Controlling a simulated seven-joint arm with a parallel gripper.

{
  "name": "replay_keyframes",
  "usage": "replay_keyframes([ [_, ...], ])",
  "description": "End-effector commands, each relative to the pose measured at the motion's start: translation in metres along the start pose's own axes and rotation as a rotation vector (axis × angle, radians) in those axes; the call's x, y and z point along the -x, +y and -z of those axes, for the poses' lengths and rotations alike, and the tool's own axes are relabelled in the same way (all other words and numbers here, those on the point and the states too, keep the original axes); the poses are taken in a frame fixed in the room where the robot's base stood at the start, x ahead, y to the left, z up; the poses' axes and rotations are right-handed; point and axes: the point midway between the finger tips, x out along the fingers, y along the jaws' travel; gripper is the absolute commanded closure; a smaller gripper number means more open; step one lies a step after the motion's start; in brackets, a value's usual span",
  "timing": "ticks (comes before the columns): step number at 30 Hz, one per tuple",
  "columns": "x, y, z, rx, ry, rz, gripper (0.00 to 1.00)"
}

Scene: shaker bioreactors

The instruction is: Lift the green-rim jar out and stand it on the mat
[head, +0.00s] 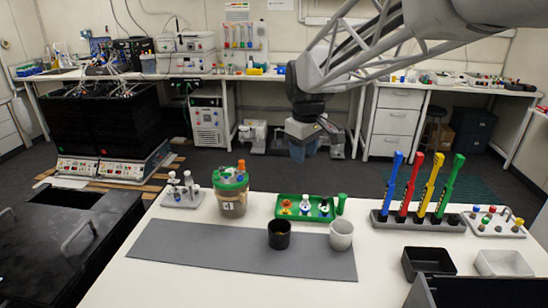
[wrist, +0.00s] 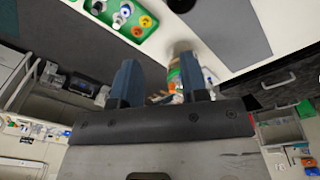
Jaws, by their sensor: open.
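The green-rim jar (head: 232,198) has a brownish body, a small label and an orange cap on its green top. It stands upright on the white table, just behind the grey mat (head: 200,248). My gripper (head: 303,155) hangs in the air to the right of the jar and higher, apart from it. In the wrist view my gripper (wrist: 160,72) is open and empty. The jar (wrist: 174,76) shows there beyond the gap between the fingers, partly hidden by the right finger. The mat shows too (wrist: 228,35).
A black cup (head: 279,240) and a white cup (head: 341,241) stand at the mat's right part. A green tray (head: 318,214) with several small items lies behind them. A rack (head: 420,222) with coloured pipettes and two bins are at right. The mat's left part is clear.

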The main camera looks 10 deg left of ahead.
Motion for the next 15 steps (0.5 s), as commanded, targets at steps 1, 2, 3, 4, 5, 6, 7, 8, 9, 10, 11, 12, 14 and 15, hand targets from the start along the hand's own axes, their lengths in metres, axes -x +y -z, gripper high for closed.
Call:
replay_keyframes([
  [1, -0.005, 0.001, 0.017, 0.034, -0.005, 0.006, 0.60],
  [2, -0.007, 0.002, 0.026, 0.055, -0.007, 0.008, 0.60],
  [3, -0.010, 0.003, 0.038, 0.084, -0.010, 0.012, 0.60],
  [4, -0.012, 0.003, 0.047, 0.105, -0.012, 0.014, 0.60],
  [5, -0.015, 0.003, 0.056, 0.127, -0.014, 0.017, 0.60],
  [6, -0.019, 0.004, 0.068, 0.154, -0.016, 0.020, 0.60],
  [7, -0.022, 0.004, 0.077, 0.177, -0.018, 0.022, 0.60],
  [8, -0.025, 0.004, 0.087, 0.198, -0.020, 0.025, 0.60],
  [9, -0.028, 0.003, 0.099, 0.227, -0.022, 0.028, 0.60],
  [10, -0.032, 0.003, 0.108, 0.247, -0.024, 0.031, 0.60],
  [11, -0.035, 0.003, 0.117, 0.270, -0.025, 0.033, 0.60],
  [12, -0.039, 0.001, 0.130, 0.298, -0.028, 0.036, 0.60],
  [14, -0.046, 0.000, 0.147, 0.340, -0.031, 0.042, 0.60],
  [15, -0.051, -0.002, 0.160, 0.370, -0.034, 0.046, 0.60],
])
